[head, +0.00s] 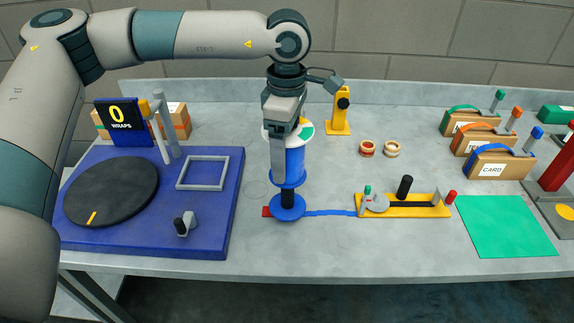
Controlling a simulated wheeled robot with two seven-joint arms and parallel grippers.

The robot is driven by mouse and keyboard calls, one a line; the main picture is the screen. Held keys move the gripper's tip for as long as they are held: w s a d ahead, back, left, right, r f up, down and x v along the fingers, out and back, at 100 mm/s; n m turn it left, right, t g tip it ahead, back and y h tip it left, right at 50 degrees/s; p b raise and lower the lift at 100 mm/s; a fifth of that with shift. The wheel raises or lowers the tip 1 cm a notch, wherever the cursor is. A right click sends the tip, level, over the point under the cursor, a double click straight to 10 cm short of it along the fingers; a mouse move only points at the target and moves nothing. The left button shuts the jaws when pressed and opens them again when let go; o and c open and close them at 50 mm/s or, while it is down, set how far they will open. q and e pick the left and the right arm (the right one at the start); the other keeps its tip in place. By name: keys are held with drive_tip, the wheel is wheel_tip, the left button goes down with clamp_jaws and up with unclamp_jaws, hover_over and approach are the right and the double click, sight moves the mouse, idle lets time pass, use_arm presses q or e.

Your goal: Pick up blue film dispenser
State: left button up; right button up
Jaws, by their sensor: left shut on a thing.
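The blue film dispenser (294,160) stands upright near the middle of the table, a blue cylinder with a white and green top and a round blue lower flange. My left gripper (278,170) comes down over it from above, its finger along the dispenser's left side. The gripper is shut on the dispenser and hides part of it. A black stem and a blue disc (287,207) show below it. I cannot tell whether the dispenser is clear of the table. My right gripper is not in view.
A blue platform with a black turntable (112,191) is at left. A yellow fixture (420,211) lies right of the dispenser, with a blue strip (330,212) leading toward it. A green mat (506,227) and several cardboard boxes (501,165) are at right. Two small rings (392,149) lie behind.

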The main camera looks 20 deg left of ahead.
use_arm(q)
drive_tip(key=s+d+r+b, duration=0.3)
drive_tip(key=d+r+b, duration=0.2)
drive_tip(key=d, duration=0.6)
wheel_tip(320, 180, up, 3)
drive_tip(key=shift+d+f, duration=0.1)
drive_tip(key=shift+d, duration=0.05)
